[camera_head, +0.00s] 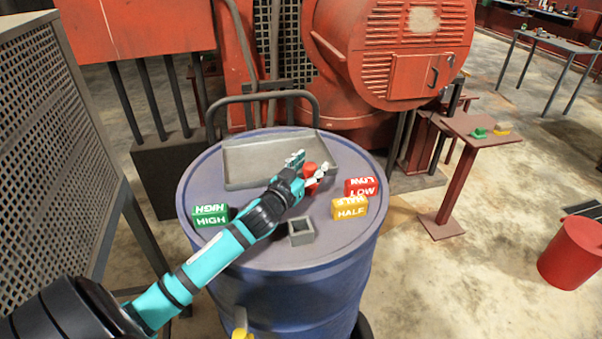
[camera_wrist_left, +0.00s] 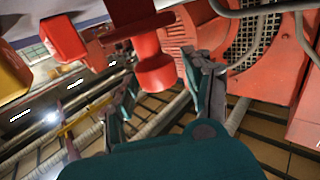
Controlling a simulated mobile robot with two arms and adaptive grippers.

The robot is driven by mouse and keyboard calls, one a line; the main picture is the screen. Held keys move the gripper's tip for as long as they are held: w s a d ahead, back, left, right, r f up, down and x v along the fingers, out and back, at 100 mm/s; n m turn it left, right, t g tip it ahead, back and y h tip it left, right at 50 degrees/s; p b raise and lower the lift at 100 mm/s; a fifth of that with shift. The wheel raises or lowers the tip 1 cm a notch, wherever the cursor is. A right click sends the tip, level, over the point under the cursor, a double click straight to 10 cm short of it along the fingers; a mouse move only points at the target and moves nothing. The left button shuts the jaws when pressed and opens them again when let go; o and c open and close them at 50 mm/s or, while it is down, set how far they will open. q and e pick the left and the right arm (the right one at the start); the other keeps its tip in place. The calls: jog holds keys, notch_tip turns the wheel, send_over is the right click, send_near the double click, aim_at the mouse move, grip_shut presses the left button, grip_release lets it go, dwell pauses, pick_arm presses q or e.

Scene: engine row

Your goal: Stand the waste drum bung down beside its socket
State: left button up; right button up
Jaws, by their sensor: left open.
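The red bung (camera_head: 311,185) is on top of the blue drum (camera_head: 310,300), behind the grey square socket (camera_head: 301,238) and apart from it. The socket's opening looks empty. My left gripper (camera_head: 310,172) is at the bung, its fingers spread around it; they partly hide it in the head view. In the left wrist view, the bung (camera_wrist_left: 153,70) shows a flange and a rounded knob. The knob lies between the open fingers of my left gripper (camera_wrist_left: 165,85), with gaps visible. My right gripper is not in view.
Green HIGH (camera_head: 211,221), yellow HALF (camera_head: 350,211) and red LOW (camera_head: 362,192) blocks stand on the drum around the socket. A grey tray (camera_head: 240,160) lies at the drum's back. A mesh panel (camera_head: 50,130) stands left; red machinery (camera_head: 400,50) is behind.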

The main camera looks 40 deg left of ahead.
pick_arm(q)
jog(key=shift+s+r, duration=0.2)
jog(key=shift+r, duration=0.2)
jog(key=s+b, duration=0.1)
jog(key=s, duration=0.2)
jog(key=s+b, duration=0.1)
jog(key=s, duration=0.3)
jog(key=s+d+b, duration=0.1)
jog(key=s, duration=0.2)
jog(key=shift+s, duration=0.15)
jog(key=shift+s+r, duration=0.15)
jog(key=shift+s, duration=0.5)
